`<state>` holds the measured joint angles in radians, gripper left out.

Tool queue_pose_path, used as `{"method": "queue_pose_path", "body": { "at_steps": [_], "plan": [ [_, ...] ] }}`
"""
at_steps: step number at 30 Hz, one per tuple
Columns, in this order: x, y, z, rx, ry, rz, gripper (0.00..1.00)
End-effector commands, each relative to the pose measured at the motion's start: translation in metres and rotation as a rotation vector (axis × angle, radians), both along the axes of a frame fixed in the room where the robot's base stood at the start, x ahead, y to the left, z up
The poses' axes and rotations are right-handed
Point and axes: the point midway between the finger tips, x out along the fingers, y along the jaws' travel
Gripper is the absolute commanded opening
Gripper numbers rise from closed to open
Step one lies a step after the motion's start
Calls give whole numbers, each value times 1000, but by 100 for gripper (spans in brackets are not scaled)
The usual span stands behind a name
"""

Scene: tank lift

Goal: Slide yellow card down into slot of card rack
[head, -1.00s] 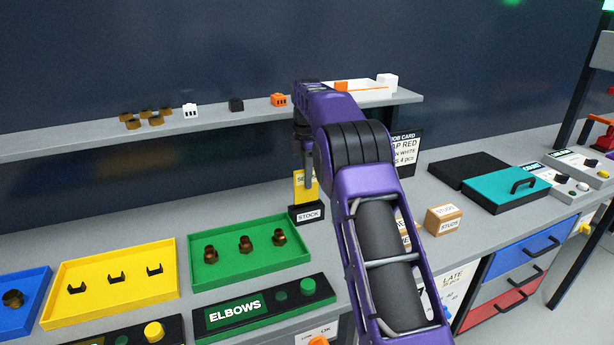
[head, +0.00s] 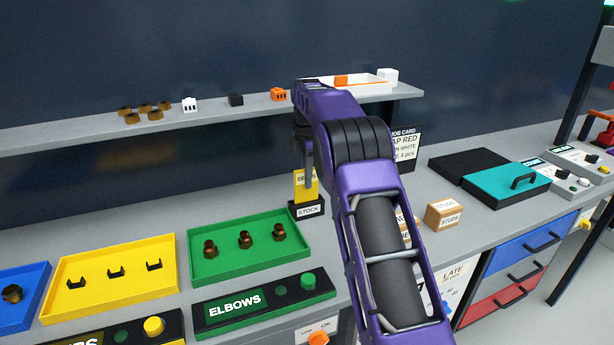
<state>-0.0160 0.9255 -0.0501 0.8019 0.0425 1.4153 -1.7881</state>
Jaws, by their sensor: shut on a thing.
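The yellow card (head: 306,187) stands upright at the small black card rack (head: 308,216) labelled STOCK, on the grey bench behind the green tray. Its lower edge meets the top of the rack; I cannot tell how deep it sits in the slot. My gripper (head: 309,180) points down from above and is shut on the card. The upper right part of the card is covered by the gripper's finger, and my purple arm hides the area to the right of the rack.
A green tray (head: 305,247) with brown fittings and a yellow tray (head: 62,284) stand left of the rack. A grey shelf (head: 70,136) runs behind, above the bench. A wooden block (head: 441,212) and a job card sign (head: 405,142) stand to the right, near my arm.

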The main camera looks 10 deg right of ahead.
Motion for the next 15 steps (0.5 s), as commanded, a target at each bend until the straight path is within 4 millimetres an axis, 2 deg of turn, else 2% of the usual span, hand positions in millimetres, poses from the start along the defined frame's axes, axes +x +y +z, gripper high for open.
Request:
{"method": "queue_pose_path", "body": {
  "at_steps": [15],
  "plan": [
    [0, 0, -14, 0, 0, 0, 0]
  ]
}}
